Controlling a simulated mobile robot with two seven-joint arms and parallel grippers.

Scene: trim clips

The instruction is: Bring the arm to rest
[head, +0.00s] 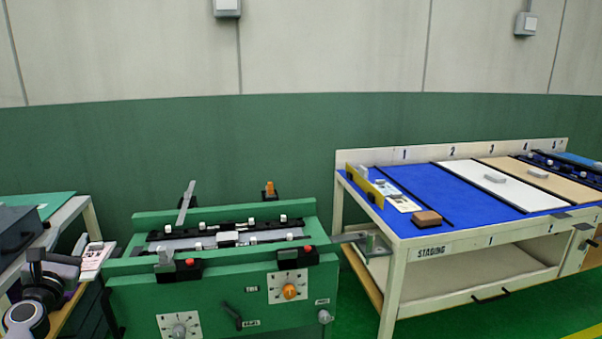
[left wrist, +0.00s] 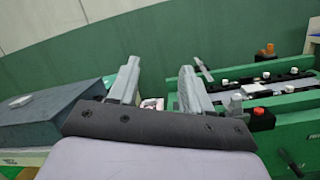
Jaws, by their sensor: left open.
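My left arm comes in at the bottom left of the head view, and its gripper (head: 60,262) is at the side of the green fixture. In the left wrist view the two grey fingers of this gripper (left wrist: 158,70) stand apart, with nothing held between them. The green fixture (head: 222,290) carries a grey trim strip with several small white clips along its top, dials on the front and a raised grey lever (head: 186,202). It also shows at the right of the left wrist view (left wrist: 230,83). My right gripper is in neither view.
A bench with a dark grey box (head: 17,230) stands at the left, close to my gripper. A white printed card or box (head: 97,258) is beside the gripper. The staging table (head: 405,236) stands at the right with a blue top, parts and a yellow piece. Green floor shows between.

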